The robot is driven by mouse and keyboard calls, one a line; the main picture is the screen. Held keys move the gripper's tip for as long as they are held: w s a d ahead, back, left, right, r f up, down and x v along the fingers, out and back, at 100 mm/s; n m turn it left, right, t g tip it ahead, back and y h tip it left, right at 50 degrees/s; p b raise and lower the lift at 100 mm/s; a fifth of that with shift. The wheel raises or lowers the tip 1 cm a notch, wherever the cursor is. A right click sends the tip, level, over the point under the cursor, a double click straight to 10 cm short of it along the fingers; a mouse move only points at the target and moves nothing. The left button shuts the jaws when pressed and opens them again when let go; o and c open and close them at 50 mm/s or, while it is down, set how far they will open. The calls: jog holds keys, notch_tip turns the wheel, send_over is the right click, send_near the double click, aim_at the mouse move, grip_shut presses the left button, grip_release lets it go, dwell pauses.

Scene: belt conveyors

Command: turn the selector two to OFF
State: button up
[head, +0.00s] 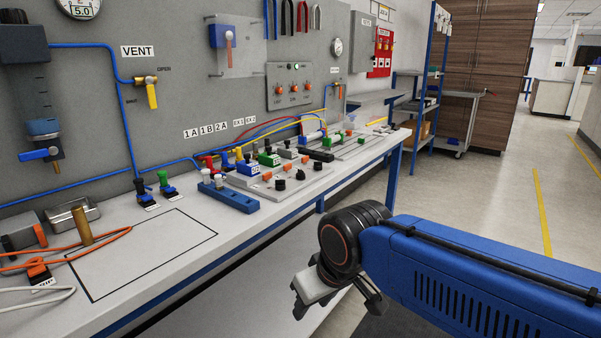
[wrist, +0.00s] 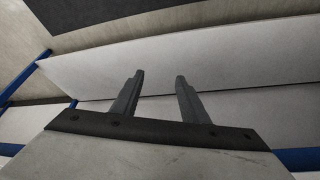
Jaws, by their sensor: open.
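A grey wall panel (head: 292,86) carries three orange knobs in a row, with a small green light above them. The middle orange knob (head: 293,89) sits between the other two. The labels are too small to read, so I cannot tell which knob is selector two or where it points. More orange and black knobs (head: 280,184) stand on a light plate on the bench. My gripper (head: 337,303) is in front of the bench edge, low and well away from both sets of knobs. In the wrist view its two fingers (wrist: 159,78) are apart with nothing between them.
Blue shelving (head: 430,80) stands beyond. The floor (head: 500,190) at right is clear.

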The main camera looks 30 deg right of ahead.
notch_tip(320, 180, up, 34)
jog(key=m+g, duration=0.5)
jog(key=m, duration=0.4)
send_over(300, 170)
notch_tip(300, 170, down, 17)
jog(key=shift+s+f, duration=0.1)
jog(key=shift+c, duration=0.3)
grip_shut()
